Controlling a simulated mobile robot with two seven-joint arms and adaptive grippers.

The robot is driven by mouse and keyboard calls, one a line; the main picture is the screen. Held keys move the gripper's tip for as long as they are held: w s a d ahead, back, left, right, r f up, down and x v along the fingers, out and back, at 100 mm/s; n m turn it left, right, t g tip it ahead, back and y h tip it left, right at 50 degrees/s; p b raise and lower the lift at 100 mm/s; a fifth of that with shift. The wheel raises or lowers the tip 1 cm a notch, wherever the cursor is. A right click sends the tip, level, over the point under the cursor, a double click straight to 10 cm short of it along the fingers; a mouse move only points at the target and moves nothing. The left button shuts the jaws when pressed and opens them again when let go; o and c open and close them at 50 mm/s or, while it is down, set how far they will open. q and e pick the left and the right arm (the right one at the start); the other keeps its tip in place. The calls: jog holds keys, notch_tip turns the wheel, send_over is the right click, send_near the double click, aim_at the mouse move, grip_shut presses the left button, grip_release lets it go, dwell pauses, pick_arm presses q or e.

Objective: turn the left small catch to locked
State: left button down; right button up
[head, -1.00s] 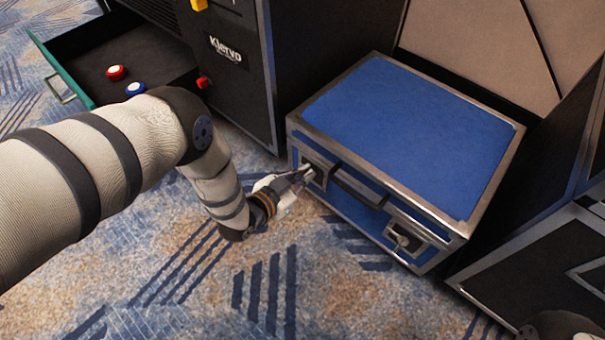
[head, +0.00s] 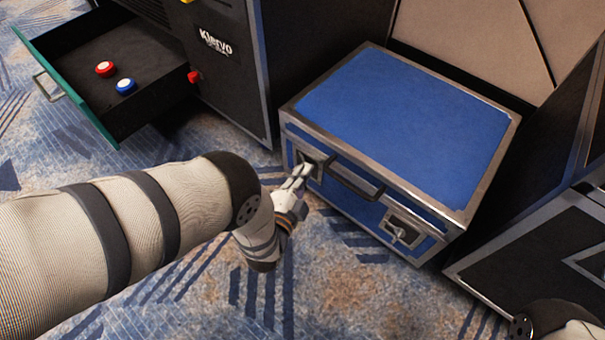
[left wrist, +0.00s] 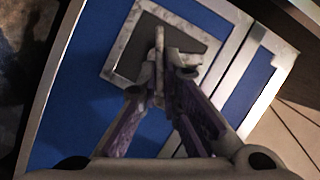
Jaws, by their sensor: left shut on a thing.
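The blue case (head: 405,120) with metal edges lies on the carpet, its front facing me. Its left small catch (head: 318,162) sits in a metal plate left of the black handle (head: 352,180). My left gripper (head: 305,172) is shut on this catch and partly hides it. In the left wrist view the fingers (left wrist: 168,88) close around the upright catch tab (left wrist: 160,45) in front of its plate. The right small catch (head: 400,232) shows free on its own plate. My right gripper is not in view.
Dark cabinets stand left and right of the case. Patterned carpet in front is clear.

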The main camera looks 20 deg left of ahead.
pick_arm(q)
jog(key=shift+d+f+m+t+y+b, duration=0.1)
jog(key=shift+f+m+t+y+b, duration=0.15)
jog(key=shift+m+t+b, duration=0.55)
jog(key=shift+f+m+t+y+b, duration=0.3)
jog(key=shift+m+b, duration=0.7)
jog(key=shift+m, duration=0.6)
jog(key=c, duration=1.8)
grip_release()
jog(key=shift+s, duration=0.1)
jog(key=s, duration=1.2)
jog(key=shift+d, duration=0.25)
